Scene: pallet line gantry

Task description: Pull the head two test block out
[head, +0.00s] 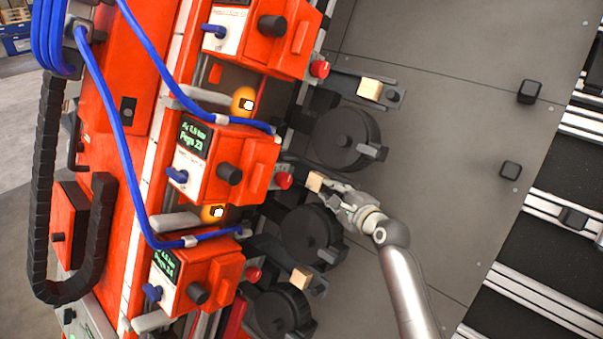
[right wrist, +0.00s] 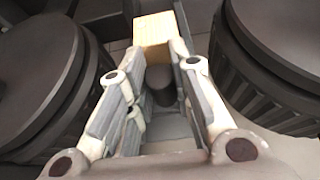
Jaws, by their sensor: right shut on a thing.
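A pale wooden test block (head: 314,182) sits in a dark holder at the middle of three orange heads; the middle head (head: 205,168) has a small green-lit display. My right gripper (head: 325,186) reaches it from the lower right and is shut on it. In the right wrist view the block (right wrist: 154,36) shows between the fingertips, and its near end is partly hidden by them. A dark round post stands between the fingers, below the block. I cannot tell whether the block is clear of its holder. My left gripper is not in view.
Dark round drums flank the gripper, one above (head: 345,137) and one below (head: 309,236). Other wooden blocks sit at the upper head (head: 370,89) and lower head (head: 301,278). The grey plate (head: 440,150) to the right is mostly clear, with small black knobs.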

